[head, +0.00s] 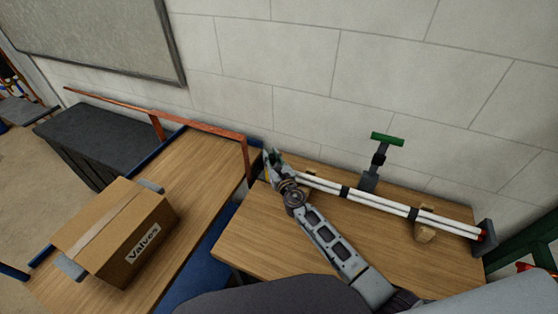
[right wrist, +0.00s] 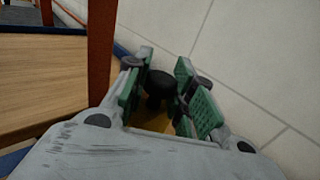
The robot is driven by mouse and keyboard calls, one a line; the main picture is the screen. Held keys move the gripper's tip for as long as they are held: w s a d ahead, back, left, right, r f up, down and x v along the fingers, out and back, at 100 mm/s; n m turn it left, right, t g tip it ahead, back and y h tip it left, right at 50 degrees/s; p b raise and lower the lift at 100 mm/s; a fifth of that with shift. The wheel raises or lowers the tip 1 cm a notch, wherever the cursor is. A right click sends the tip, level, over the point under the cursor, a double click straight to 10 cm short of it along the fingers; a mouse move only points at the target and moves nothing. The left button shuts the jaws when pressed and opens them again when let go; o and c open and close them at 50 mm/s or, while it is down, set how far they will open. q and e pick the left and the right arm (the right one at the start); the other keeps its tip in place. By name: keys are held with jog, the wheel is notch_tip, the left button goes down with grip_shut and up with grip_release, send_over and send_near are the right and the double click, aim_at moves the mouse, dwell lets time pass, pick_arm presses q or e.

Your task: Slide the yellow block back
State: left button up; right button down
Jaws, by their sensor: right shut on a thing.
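In the right wrist view, a strip of yellow, the yellow block (right wrist: 154,122), shows low between my fingers. A black round knob (right wrist: 158,88) stands above it between the green finger pads. My right gripper (right wrist: 170,95) is shut on this knob, which appears to belong to the block. My left gripper is not in view.
White pipes (head: 385,205) run along the right table (head: 270,235) on wooden supports, with a green T-handle (head: 387,139) behind them. A red-orange rail (head: 247,160) stands close left of my gripper. A cardboard box (head: 115,230) sits on the left table.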

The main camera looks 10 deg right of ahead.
jog(key=w+a, duration=0.2)
jog(key=a, duration=0.1)
jog(key=shift+w+a+r, duration=0.1)
jog(key=shift+a+r, duration=0.05)
jog(key=shift+a, duration=0.05)
jog(key=c, duration=1.6)
grip_release()
jog(key=o, duration=0.5)
jog(key=shift+w+a, duration=0.15)
jog(key=shift+c, duration=0.2)
jog(key=shift+s, duration=0.25)
